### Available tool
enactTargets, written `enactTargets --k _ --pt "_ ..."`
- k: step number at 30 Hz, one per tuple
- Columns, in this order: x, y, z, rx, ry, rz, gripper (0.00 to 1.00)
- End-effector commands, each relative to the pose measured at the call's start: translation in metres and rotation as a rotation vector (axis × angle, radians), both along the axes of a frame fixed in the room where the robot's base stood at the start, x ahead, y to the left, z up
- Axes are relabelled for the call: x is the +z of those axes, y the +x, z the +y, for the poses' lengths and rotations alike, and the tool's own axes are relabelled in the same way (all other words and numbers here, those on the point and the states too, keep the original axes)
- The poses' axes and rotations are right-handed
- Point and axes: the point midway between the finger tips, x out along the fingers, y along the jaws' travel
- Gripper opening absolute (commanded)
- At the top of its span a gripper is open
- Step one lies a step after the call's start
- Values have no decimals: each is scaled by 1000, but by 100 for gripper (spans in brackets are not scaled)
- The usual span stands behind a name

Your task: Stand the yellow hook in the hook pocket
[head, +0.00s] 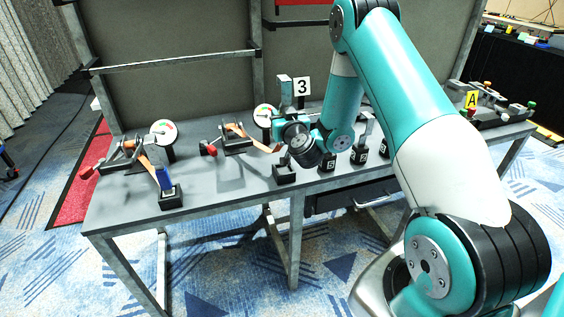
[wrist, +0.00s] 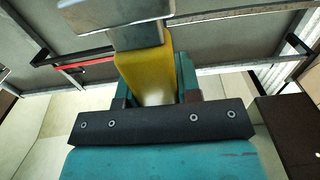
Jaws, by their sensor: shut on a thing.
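The yellow hook (wrist: 148,70) shows in the wrist view, with a grey metal piece (wrist: 118,12) at its far end. My gripper (wrist: 153,98) is shut on its yellow part. In the head view my gripper (head: 284,131) is over the workbench, and a grey plate stands up beside it; the yellow part is hard to make out there. A black block (head: 284,173) sits on the bench below my gripper, apart from it. I cannot tell which block is the hook pocket.
A blue-handled piece (head: 164,178) stands in a black block at the bench's left. Clamps with red knobs (head: 88,172) and round gauges (head: 163,129) stand behind. More black blocks, some marked S (head: 358,155), stand right of my gripper.

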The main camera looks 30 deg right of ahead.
Motion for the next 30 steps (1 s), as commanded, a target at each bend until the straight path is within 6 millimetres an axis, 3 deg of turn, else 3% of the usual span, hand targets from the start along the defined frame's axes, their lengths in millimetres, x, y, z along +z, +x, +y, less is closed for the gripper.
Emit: enactTargets --k 1,7,14,22,30 --pt "-22 0 0 0 -1 -1 0" --pt "-60 0 0 0 1 -1 0" --pt "-73 0 0 0 0 -1 0" --pt "-109 0 0 0 1 -1 0" --pt "-107 0 0 0 1 -1 0"
